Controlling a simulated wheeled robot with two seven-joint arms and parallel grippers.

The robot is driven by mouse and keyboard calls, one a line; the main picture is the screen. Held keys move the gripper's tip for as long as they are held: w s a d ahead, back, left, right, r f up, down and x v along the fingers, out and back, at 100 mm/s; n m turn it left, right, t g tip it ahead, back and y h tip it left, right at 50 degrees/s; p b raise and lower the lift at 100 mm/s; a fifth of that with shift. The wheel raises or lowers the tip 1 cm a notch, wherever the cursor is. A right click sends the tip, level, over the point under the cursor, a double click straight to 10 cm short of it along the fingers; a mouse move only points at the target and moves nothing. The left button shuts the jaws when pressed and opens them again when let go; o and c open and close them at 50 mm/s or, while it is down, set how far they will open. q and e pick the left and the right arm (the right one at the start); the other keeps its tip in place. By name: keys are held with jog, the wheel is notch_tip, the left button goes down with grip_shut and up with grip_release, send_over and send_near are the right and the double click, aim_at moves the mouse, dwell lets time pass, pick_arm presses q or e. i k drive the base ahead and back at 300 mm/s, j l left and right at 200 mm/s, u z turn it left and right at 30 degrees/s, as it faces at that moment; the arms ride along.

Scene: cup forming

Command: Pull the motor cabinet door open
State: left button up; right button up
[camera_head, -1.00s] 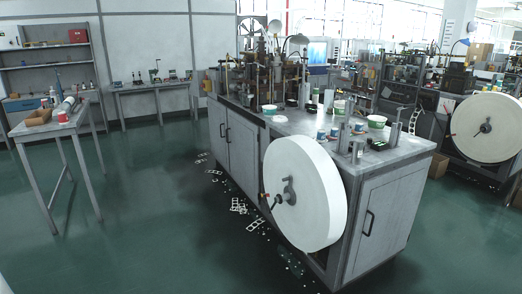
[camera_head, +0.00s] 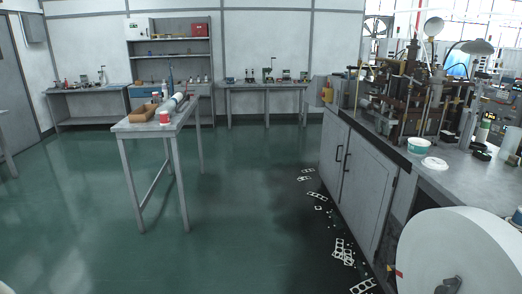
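A grey cup-forming machine stands on a metal cabinet at the right of the head view. The cabinet's left side has two closed doors, a far door (camera_head: 333,148) and a near door (camera_head: 366,187), with dark upright handles (camera_head: 340,156) near where they meet. I cannot tell which of them is the motor cabinet door. Neither of my grippers shows in the head view, and nothing touches the doors.
A large white paper roll (camera_head: 455,250) sticks out at the lower right. Punched paper scraps (camera_head: 343,251) lie beside the cabinet. A narrow table (camera_head: 140,125) stands at centre left. Green floor (camera_head: 245,220) between table and cabinet is mostly clear.

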aim_at(336, 132)
jog(key=i, duration=0.95)
jog(key=i+z, duration=0.15)
jog(key=i, duration=0.8)
jog(key=i+z, duration=0.4)
jog(key=i, duration=0.15)
jog(key=i+j+z, duration=0.1)
jog(key=i+z, duration=0.3)
jog(key=i, duration=0.15)
jog(key=i+j+z, duration=0.75)
jog(key=i, duration=0.2)
